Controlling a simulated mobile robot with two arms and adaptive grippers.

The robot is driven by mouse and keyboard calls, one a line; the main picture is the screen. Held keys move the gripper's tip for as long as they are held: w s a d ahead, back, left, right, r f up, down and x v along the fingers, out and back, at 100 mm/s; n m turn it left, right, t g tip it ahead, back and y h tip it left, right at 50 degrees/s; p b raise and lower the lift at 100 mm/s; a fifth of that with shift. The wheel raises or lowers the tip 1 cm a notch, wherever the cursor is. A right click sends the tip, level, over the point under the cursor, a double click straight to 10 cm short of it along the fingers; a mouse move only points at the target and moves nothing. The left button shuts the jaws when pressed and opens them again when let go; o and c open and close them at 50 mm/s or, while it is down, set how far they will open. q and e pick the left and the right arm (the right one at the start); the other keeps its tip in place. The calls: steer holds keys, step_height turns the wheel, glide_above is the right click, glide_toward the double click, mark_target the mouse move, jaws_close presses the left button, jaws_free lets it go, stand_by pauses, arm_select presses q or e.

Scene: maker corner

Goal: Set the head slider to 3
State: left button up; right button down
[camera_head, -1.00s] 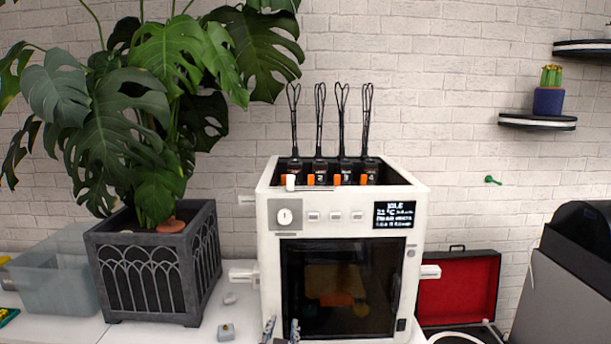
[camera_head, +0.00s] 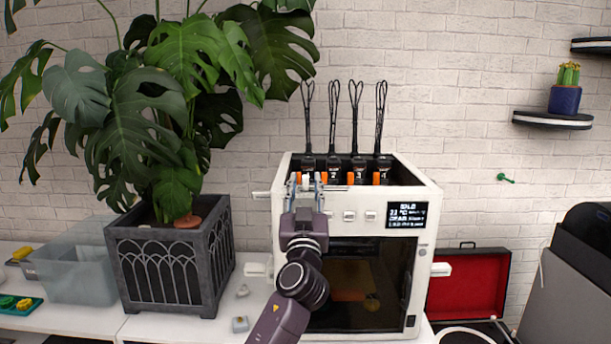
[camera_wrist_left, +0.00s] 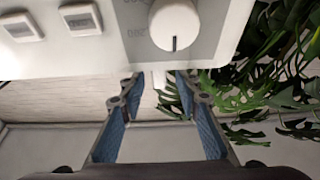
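The white printer (camera_head: 432,225) stands on the table. Several black tool heads with orange tabs sit in a row along its open top, with numbers on them. The small white slider tab (camera_head: 305,179) is at the left end of the row, by the first head. My left gripper (camera_head: 308,181) is raised in front of it, its fingers pointing up on either side of the tab. In the left wrist view the fingers (camera_wrist_left: 156,82) are apart, with a small white piece between the tips. I cannot tell whether they touch it. My right gripper is out of view.
The printer's round dial (camera_wrist_left: 174,24) is close to my left fingers, and my gripper hides it in the head view. A planter (camera_head: 172,270) with a large plant stands to the left. An open red case (camera_head: 468,285) lies at the right.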

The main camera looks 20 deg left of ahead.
arm_select(q)
steer(key=shift+x, duration=0.9)
steer(key=shift+f, duration=0.1)
jaws_close()
